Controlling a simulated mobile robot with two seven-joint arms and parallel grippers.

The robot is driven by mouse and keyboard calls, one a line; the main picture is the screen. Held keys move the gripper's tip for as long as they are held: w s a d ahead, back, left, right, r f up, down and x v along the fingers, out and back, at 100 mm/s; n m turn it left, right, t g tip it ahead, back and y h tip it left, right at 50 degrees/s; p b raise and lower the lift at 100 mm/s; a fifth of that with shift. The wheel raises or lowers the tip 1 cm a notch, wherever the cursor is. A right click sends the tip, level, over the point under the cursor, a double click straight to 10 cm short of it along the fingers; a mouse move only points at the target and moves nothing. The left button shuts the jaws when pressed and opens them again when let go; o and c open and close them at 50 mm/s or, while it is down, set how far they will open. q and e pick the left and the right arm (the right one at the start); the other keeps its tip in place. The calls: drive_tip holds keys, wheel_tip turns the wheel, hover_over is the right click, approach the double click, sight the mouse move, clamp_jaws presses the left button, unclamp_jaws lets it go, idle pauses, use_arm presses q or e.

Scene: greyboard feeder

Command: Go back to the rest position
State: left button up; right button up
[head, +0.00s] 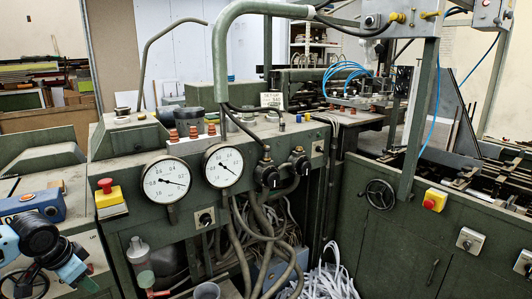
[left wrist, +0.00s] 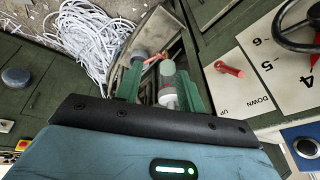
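My left gripper (head: 86,276) is at the lower left of the head view, small and partly cut off by its wrist. In the left wrist view its two green fingers (left wrist: 162,92) stand apart with a gap between them. My right gripper is in neither view.
Two dials (head: 167,180) and a yellow-red stop button (head: 109,195) are on the green machine front. A blue box (head: 32,206) lies near my left arm. A red lever (left wrist: 228,69) and handwheel (left wrist: 300,28) are beside the left gripper.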

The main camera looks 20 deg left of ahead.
use_arm(q)
drive_tip(key=s+d+f+t, duration=0.1)
drive_tip(key=s+d+f, duration=0.3)
drive_tip(key=f, duration=0.4)
drive_tip(key=s+d+f+h, duration=0.1)
drive_tip(key=s+d+f, duration=0.2)
drive_tip(key=s+f, duration=0.35)
drive_tip(key=s+d+f+t, duration=0.15)
drive_tip(key=d+f, duration=0.25)
drive_tip(key=f, duration=0.6)
drive_tip(key=s+d+f+t, duration=0.1)
drive_tip(key=s+d, duration=0.2)
drive_tip(key=d, duration=0.5)
drive_tip(key=s+d+f+h, duration=0.1)
drive_tip(key=s+d, duration=0.2)
drive_tip(key=d, duration=0.6)
drive_tip(key=s+d+f+t, duration=0.1)
drive_tip(key=s+d, duration=0.2)
drive_tip(key=d, duration=0.5)
drive_tip(key=shift+s+d+n+t, duration=0.15)
drive_tip(key=shift+d+n+t, duration=0.05)
drive_tip(key=shift+n+t, duration=0.2)
